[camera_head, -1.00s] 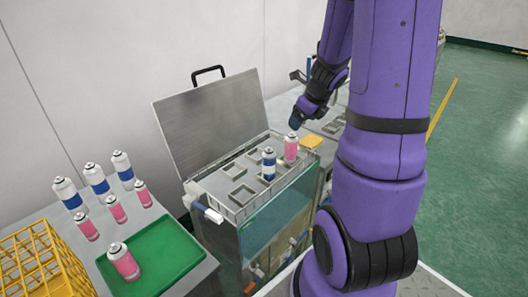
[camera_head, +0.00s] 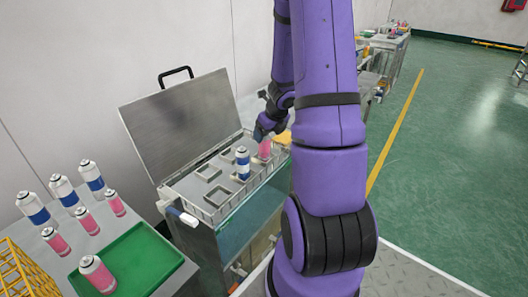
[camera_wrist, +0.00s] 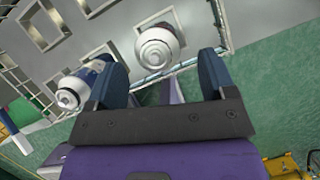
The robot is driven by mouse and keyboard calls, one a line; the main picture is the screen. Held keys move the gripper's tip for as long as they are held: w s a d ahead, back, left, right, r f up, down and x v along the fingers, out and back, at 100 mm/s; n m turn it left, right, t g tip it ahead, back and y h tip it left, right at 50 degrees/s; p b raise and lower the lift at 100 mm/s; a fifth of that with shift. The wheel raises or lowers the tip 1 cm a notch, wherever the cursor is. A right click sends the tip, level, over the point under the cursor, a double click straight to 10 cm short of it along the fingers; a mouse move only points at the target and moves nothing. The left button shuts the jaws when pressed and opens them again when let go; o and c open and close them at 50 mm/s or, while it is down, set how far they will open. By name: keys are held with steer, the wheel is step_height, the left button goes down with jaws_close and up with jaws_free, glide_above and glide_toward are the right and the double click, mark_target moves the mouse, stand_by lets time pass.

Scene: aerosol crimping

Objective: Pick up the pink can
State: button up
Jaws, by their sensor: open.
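A pink can (camera_head: 265,147) stands upright in the open metal tank at its right end, partly hidden by my gripper in the head view. My gripper (camera_head: 262,133) is at the top of this can. In the wrist view my gripper (camera_wrist: 160,82) is open, and a can (camera_wrist: 158,47) with a white top shows just beyond and between the fingertips. I cannot tell whether the fingers touch it. Other pink cans stand on the left table: one (camera_head: 97,273) on the green tray, and smaller-looking ones (camera_head: 56,241) behind it.
A blue-and-white can (camera_head: 243,163) stands in the tank left of the pink one, and shows beside the left finger in the wrist view (camera_wrist: 72,91). The tank's raised lid (camera_head: 180,122) is behind. A yellow rack (camera_head: 15,272) and several blue-banded cans stand at left.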

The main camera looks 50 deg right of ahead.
mark_target(264, 146)
steer(key=shift+x, duration=2.2)
steer(key=shift+w+a+r, duration=0.1)
steer(key=shift+w, duration=0.05)
steer(key=c, duration=1.1)
